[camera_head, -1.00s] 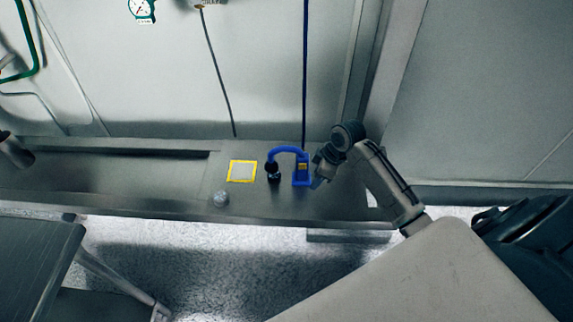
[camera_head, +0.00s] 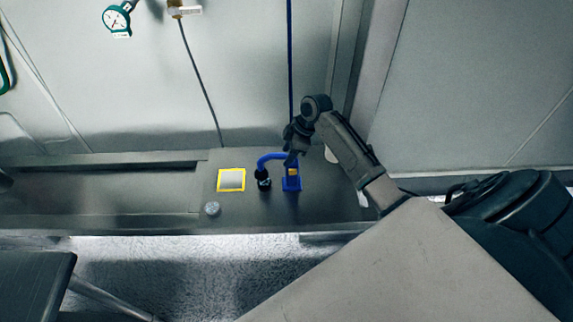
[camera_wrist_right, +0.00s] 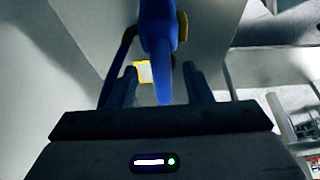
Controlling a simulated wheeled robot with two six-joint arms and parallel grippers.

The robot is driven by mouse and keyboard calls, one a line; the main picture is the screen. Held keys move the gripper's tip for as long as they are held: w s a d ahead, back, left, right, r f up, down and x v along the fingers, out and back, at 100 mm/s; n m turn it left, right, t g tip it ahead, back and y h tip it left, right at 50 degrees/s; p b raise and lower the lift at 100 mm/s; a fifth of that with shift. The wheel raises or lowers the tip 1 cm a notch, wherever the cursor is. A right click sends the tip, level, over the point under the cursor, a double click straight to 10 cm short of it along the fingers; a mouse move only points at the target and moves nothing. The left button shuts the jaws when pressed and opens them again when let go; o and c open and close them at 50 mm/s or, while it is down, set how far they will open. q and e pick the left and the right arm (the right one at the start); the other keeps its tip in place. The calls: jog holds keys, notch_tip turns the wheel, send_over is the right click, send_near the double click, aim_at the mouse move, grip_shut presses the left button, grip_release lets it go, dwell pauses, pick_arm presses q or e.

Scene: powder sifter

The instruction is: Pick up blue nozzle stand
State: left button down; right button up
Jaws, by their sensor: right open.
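The blue nozzle stand (camera_head: 291,184) stands upright on the metal counter. It has a square base and a curved blue arm that arches left to a black nozzle (camera_head: 264,180). My right gripper (camera_head: 292,162) points down at the upper part of the stand and covers some of it. In the right wrist view, the blue stand (camera_wrist_right: 158,40) runs between the two open fingers of the right gripper (camera_wrist_right: 160,90). A gap shows on each side; I cannot tell if either finger touches it. My left gripper is out of view.
A yellow-framed square (camera_head: 231,180) lies on the counter (camera_head: 330,205) left of the nozzle. A small grey round object (camera_head: 212,208) is near the front edge. A blue vertical pole (camera_head: 290,60) and a dark cable (camera_head: 200,80) run down the wall behind.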

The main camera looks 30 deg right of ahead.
jog(key=shift+p+x, duration=0.3)
jog(key=shift+x, duration=0.85)
jog(key=shift+a+f, duration=0.25)
jog(key=shift+f, duration=0.25)
grip_shut()
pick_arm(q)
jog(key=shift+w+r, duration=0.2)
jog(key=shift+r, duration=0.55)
pick_arm(e)
jog(key=shift+w, duration=0.1)
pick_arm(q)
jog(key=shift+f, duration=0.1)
pick_arm(e)
jog(key=shift+r, duration=0.2)
